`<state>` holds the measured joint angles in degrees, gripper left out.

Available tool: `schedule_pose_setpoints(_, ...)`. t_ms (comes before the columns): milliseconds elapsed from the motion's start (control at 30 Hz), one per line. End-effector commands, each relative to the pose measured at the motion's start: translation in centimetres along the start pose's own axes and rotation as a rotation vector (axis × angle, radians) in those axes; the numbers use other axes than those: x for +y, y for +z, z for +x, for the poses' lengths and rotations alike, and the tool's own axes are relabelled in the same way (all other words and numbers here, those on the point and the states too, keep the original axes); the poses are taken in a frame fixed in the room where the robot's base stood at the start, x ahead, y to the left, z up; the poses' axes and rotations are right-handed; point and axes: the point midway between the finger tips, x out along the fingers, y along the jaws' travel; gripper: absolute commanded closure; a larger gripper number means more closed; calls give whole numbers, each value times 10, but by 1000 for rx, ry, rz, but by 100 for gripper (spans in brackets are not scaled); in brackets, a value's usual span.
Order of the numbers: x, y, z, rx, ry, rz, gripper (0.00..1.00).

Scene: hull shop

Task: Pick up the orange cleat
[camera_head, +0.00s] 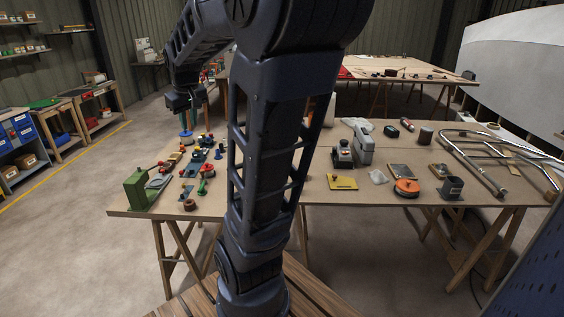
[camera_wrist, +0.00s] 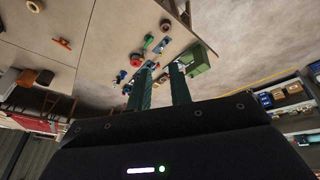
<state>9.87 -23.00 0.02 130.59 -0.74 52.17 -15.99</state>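A small orange piece, likely the orange cleat (camera_wrist: 62,43), lies on the tan table top (camera_wrist: 75,18) in the left of the wrist view, apart from other things. I cannot make it out in the head view, where my arm covers the middle of the table. My gripper (camera_wrist: 162,76) points toward the table from above, its two dark green fingers apart with nothing seen held between them. The orange piece is off to the left of the fingers. In the head view my gripper (camera_head: 183,98) hangs at upper left, above and beyond the table, small and dark.
A green vise (camera_head: 138,190) and a cluster of small coloured parts stand on the table's left. A brown ring (camera_head: 190,204) lies near the front edge. A round orange item (camera_head: 407,187), a yellow card (camera_head: 342,182) and bent metal tubing (camera_head: 470,160) lie on the right.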

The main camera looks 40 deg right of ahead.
Motion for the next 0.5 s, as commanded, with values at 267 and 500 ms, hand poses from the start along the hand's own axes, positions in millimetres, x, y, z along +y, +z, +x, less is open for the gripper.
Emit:
schedule_pose_setpoints(267,65,-62,34,-41,23,-60,79)
schedule_pose_setpoints(500,128,-104,74,-74,38,-116,79)
